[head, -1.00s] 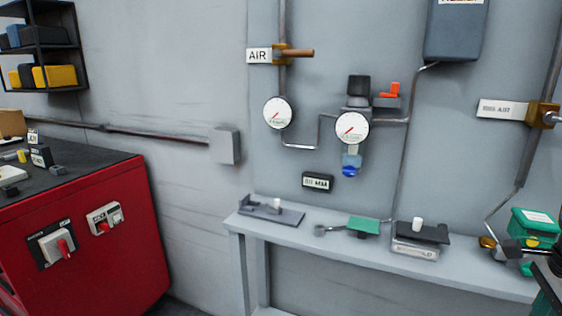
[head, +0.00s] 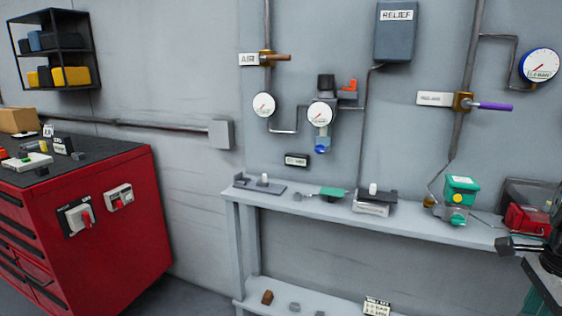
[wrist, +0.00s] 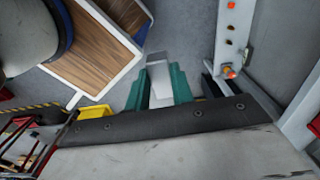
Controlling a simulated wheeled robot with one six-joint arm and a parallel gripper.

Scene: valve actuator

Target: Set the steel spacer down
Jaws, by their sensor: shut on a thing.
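In the wrist view, my gripper (wrist: 161,82) has teal fingers closed on a pale grey metal block, which I take to be the steel spacer (wrist: 159,66). The block sits between the fingers and sticks out past their tips. Floor shows behind it in that view, and I see no surface touching it. In the head view, part of my arm shows at the right edge, but I cannot make out the spacer there.
A narrow grey wall bench (head: 310,209) carries a flat fixture (head: 258,186), a green plate (head: 333,193), a scale (head: 372,207), a green valve actuator (head: 460,190) and a red box (head: 527,218). A red cabinet (head: 105,240) stands left. The lower shelf (head: 335,312) holds small parts.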

